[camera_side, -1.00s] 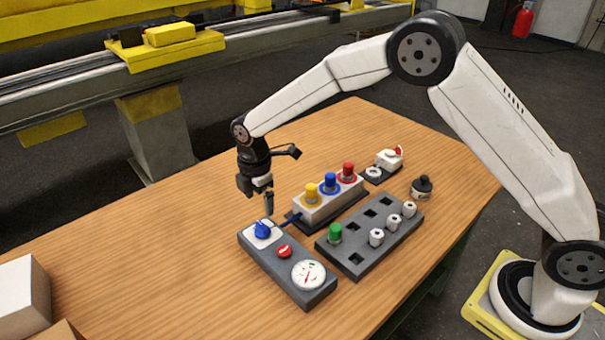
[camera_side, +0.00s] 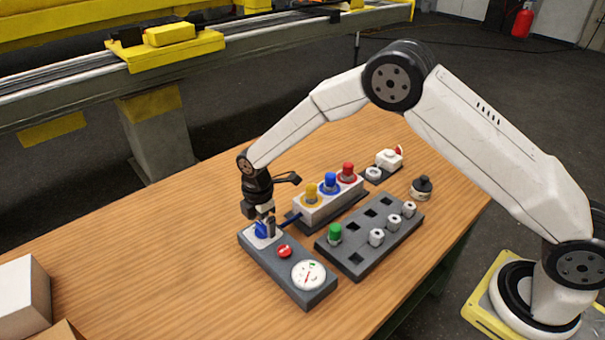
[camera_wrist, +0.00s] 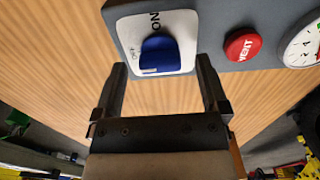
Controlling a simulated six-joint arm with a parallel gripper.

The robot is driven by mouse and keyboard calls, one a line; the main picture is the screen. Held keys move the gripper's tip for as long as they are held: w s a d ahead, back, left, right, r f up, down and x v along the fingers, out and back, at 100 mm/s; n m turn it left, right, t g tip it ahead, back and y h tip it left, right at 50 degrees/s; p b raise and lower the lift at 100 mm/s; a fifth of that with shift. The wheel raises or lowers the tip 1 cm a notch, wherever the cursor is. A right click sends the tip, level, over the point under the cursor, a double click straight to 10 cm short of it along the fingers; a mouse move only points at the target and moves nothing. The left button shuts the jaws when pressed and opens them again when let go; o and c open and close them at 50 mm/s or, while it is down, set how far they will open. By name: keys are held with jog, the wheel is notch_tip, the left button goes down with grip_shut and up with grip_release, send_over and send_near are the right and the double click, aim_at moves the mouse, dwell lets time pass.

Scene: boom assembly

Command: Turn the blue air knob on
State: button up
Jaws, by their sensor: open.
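The blue air knob (camera_side: 262,230) stands on a white plate at the far left end of the grey panel (camera_side: 318,291). My gripper (camera_side: 266,218) is low, right at the knob, pointing down. In the wrist view my gripper (camera_wrist: 162,68) is open, with one finger on each side of the knob and gaps between. I cannot tell how deep the fingertips reach.
The red vent button (camera_wrist: 242,46) and a gauge (camera_side: 308,274) share the panel. A block with yellow, blue and red fittings (camera_side: 330,200) stands close behind my gripper. A grey rack (camera_side: 372,250) lies to the right.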

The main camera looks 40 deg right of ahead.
jog(key=shift+f, duration=0.2)
grip_shut()
